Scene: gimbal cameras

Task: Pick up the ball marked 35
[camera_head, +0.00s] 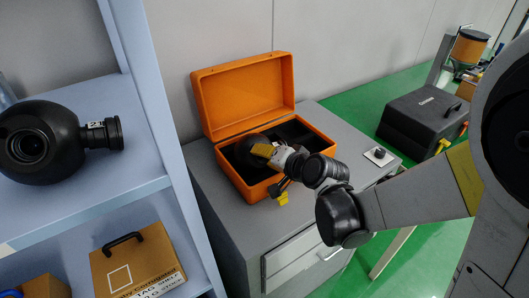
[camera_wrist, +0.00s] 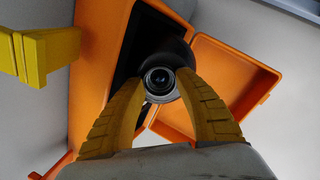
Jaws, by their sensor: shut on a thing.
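A black ball-shaped gimbal camera (camera_head: 246,149) is in the open orange case (camera_head: 243,92), in its left compartment. In the wrist view the same ball (camera_wrist: 178,50) shows its round lens between my yellow fingers. My gripper (camera_head: 270,154) reaches into the case from the right and is shut on this ball; the fingers (camera_wrist: 160,82) sit on either side of the lens part. No number can be read on it.
The case stands on a grey cabinet (camera_head: 228,224), its lid open towards the wall. A small black knob on a white plate (camera_head: 381,155) is at the cabinet's right. A blue shelf (camera_head: 165,184) edges the left; a cardboard box (camera_head: 137,264) sits lower. A black case (camera_head: 425,119) stands behind.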

